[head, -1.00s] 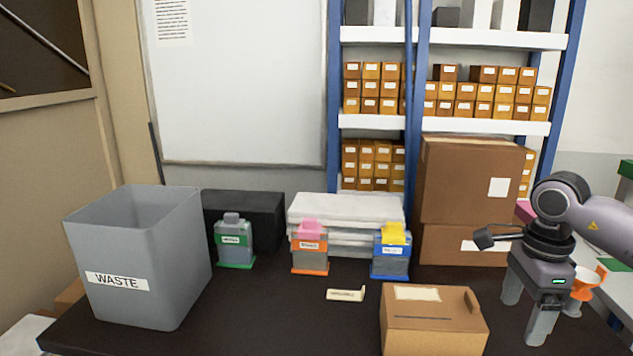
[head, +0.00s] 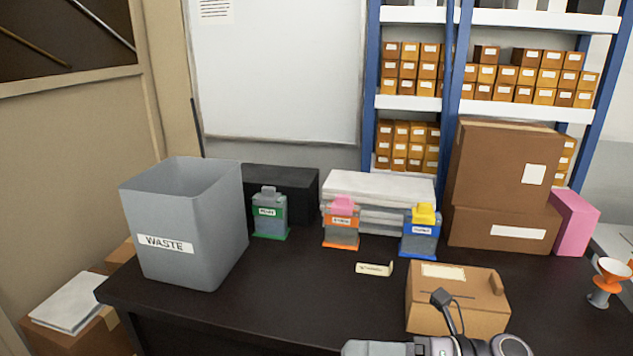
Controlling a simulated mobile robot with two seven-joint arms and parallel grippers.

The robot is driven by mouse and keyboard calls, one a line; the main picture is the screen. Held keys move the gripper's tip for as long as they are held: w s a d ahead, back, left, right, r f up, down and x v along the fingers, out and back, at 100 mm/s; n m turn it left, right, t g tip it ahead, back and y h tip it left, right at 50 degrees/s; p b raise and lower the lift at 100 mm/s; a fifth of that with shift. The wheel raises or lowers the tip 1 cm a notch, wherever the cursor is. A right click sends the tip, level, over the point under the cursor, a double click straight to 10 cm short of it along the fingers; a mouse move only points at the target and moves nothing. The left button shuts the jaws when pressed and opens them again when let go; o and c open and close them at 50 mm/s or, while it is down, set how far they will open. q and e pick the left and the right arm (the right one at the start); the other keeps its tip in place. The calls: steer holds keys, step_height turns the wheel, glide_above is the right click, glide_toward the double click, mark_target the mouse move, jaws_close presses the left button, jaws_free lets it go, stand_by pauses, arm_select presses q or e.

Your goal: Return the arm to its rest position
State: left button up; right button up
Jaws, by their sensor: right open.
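My right gripper (head: 362,349) shows at the bottom edge of the head view, in front of the brown cardboard box (head: 457,310). It lies sideways with its finger pointing left, and the bottom of the picture cuts it off. It is open, and I see nothing held in it. My dark wrist part with a thin cable rises in front of the box's face. My left gripper is not in view.
The dark table (head: 310,290) carries a grey WASTE bin (head: 190,225), green (head: 270,215), pink-topped (head: 342,222) and blue-yellow (head: 420,232) containers, a small label (head: 375,268) and an orange funnel-topped item (head: 606,285). Large cartons (head: 500,185) stand behind. The table's front middle is clear.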

steer(key=d+f+m+t+h+p, duration=0.1)
steer(key=d+f+m+t+h, duration=0.5)
steer(key=m, duration=0.8)
steer(key=d+f+m+t+h, duration=0.2)
steer(key=f+m+t+h, duration=0.45)
steer(key=m, duration=0.85)
steer(key=s+d+f+m+g+h, duration=0.1)
steer(key=s+d+f+m+g, duration=0.1)
steer(key=s+f+m, duration=0.3)
steer(key=s+d+f+m+g+h, duration=0.2)
steer(key=s+d+f+m, duration=0.1)
steer(key=s+f+m, duration=0.2)
steer(key=shift+s+d+f+p, duration=0.35)
steer(key=shift+s+f+p, duration=0.05)
steer(key=shift+s+f, duration=0.5)
